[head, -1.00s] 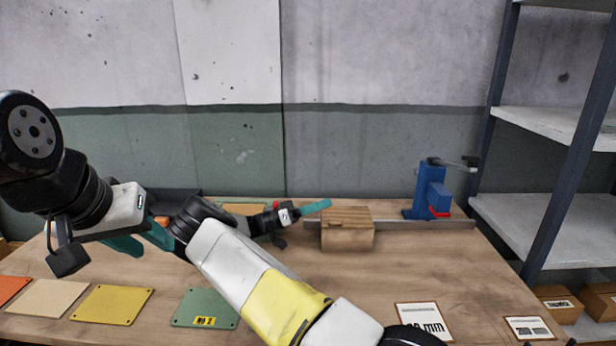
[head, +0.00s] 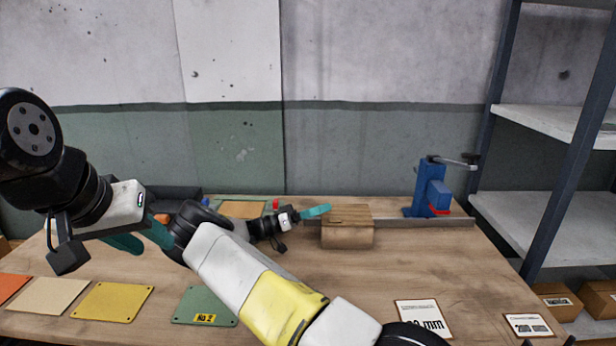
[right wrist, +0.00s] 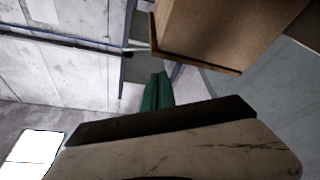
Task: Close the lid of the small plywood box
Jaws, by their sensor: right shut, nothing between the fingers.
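The small plywood box (head: 347,238) stands on the workbench right of the middle. Its lid (head: 350,214) looks to lie flat over the top; I cannot tell whether it is fully flush. The right wrist view shows the box (right wrist: 215,30) from close by, with a thin projecting edge. My right gripper (head: 317,211) is shut and empty, its teal fingertips beside the box's upper left edge; contact is unclear. Its fingers also show in the right wrist view (right wrist: 157,92). My left gripper (head: 142,243) is at the left above the bench, teal fingers apart, with nothing seen between them.
A blue clamp-like fixture (head: 434,192) stands behind right of the box, by a metal rail (head: 415,222). Coloured plates, including a yellow one (head: 112,302), lie along the front left. A label card (head: 424,318) lies in front. Shelving (head: 550,125) stands at the right.

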